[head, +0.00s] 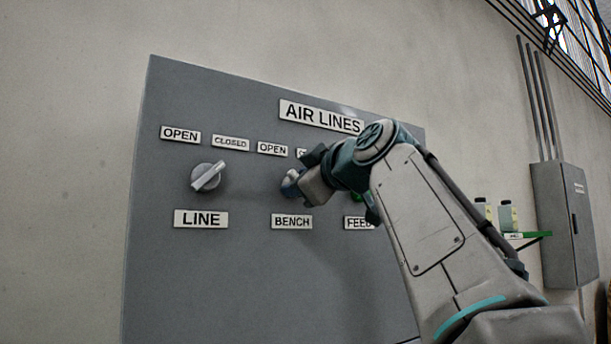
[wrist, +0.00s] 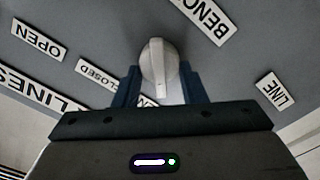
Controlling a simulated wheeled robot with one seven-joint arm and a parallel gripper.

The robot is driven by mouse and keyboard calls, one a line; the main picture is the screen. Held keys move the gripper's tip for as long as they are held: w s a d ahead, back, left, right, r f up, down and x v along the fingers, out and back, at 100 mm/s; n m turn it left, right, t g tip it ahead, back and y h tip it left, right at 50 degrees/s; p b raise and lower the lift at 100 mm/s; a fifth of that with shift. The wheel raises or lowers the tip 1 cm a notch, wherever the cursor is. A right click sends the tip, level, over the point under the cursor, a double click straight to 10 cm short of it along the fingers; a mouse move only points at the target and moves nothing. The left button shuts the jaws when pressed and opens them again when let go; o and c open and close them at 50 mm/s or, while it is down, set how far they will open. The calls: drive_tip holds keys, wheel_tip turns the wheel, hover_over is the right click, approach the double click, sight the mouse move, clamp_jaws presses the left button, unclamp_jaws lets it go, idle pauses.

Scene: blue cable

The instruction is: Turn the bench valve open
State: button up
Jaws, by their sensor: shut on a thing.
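The bench valve (wrist: 157,66) is a pale round knob with a raised ridge, on the grey panel (head: 190,290). In the wrist view its ridge runs nearly up and down the picture, between the dark blue fingers of my gripper (wrist: 160,88). My gripper is shut on this knob. In the head view my gripper (head: 292,184) is at the panel just above the BENCH label (head: 292,222) and hides most of the valve. Its OPEN label (head: 272,148) shows to the upper left; its CLOSED label (wrist: 97,73) shows in the wrist view and is mostly hidden in the head view.
The line valve (head: 207,176) stands left of my gripper, its ridge tilted to the upper right. The FEED label (head: 358,223) and its valve are partly behind my arm. A grey wall box (head: 562,220) and a green shelf (head: 526,236) with bottles are at right.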

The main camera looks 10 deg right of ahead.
idle(0.4)
drive_tip(key=o, duration=1)
drive_tip(key=shift+s, duration=0.1)
drive_tip(key=b+v, duration=0.2)
drive_tip(key=v, duration=1.2)
drive_tip(key=shift+r, duration=0.1)
